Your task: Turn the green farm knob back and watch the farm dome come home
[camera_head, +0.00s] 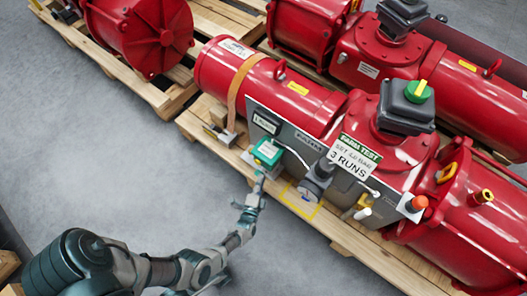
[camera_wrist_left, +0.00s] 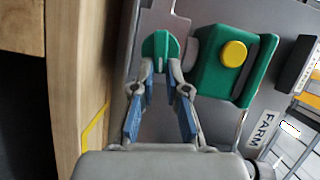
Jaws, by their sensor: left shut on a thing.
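The green knob (camera_wrist_left: 155,46) sits between the fingertips of my left gripper (camera_wrist_left: 160,70) in the left wrist view. The gripper is shut on it, one finger on each side. Beside the knob is a green box with a yellow button (camera_wrist_left: 233,54); a FARM label (camera_wrist_left: 264,132) is on the grey panel. In the head view the green box (camera_head: 267,151) is at the panel's left end, with my left gripper (camera_head: 259,181) just below it. A green dome with a yellow bar (camera_head: 418,91) tops a black housing on the red actuator. My right gripper is not in view.
A sign reading FARM TEST, 3 RUNS (camera_head: 355,157) stands on the grey panel. An orange-red button (camera_head: 418,203) is at its right end. Red actuators lie on wooden pallets (camera_head: 345,238). The grey floor (camera_head: 110,150) left of the pallet is clear.

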